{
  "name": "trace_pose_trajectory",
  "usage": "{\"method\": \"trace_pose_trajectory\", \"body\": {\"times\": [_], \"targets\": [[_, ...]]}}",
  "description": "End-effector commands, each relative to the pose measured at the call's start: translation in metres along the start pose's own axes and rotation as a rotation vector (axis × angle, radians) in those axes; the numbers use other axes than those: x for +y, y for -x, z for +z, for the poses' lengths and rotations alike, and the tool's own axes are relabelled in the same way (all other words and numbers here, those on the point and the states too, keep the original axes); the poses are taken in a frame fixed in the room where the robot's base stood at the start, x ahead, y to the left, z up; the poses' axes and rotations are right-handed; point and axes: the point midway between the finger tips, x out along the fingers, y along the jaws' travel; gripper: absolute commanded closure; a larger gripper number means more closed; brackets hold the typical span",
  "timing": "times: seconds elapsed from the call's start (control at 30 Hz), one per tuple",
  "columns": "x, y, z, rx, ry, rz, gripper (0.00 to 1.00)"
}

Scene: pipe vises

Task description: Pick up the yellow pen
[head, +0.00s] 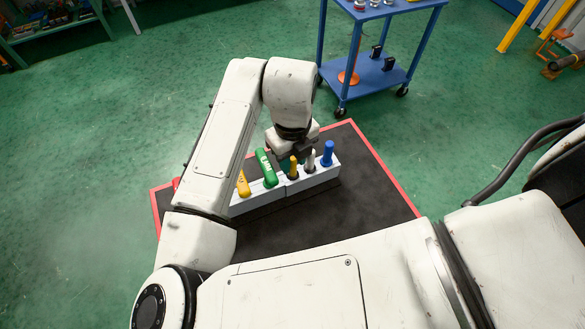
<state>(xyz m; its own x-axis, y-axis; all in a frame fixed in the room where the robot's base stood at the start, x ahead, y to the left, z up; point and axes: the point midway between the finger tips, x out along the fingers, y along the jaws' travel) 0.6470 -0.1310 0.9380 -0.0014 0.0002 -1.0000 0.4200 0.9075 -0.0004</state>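A light grey holder block (322,178) stands on the black mat with several upright items in a row. A slim yellow item (293,170), which looks like the yellow pen, stands in it right of a green marker (266,172). A thicker yellow item (243,185) stands left of the green marker. My gripper (291,153) points down just above and behind the slim yellow item. Its dark fingers are small and partly hidden, so I cannot tell whether they are open or touch anything.
A white-grey item (311,160) and a blue item (328,154) stand at the holder's right end. My arm hides the holder's left part, where a bit of red shows. The black mat (375,195) has a red border. A blue cart (378,75) stands behind; green floor is free around.

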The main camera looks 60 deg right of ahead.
Motion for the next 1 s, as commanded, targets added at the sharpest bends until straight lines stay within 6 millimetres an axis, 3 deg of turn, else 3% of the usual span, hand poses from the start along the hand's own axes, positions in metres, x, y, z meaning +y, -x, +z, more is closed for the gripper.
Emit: {"method": "trace_pose_trajectory", "body": {"times": [0.33, 0.67, 1.0], "targets": [[0.0, -0.0091, 0.0001, -0.001, 0.0, 0.0, 0.67], [0.0, -0.0089, 0.0001, -0.001, 0.0, 0.0, 0.99], [0.0001, -0.0022, 0.0005, -0.002, -0.002, 0.001, 1.0]]}}
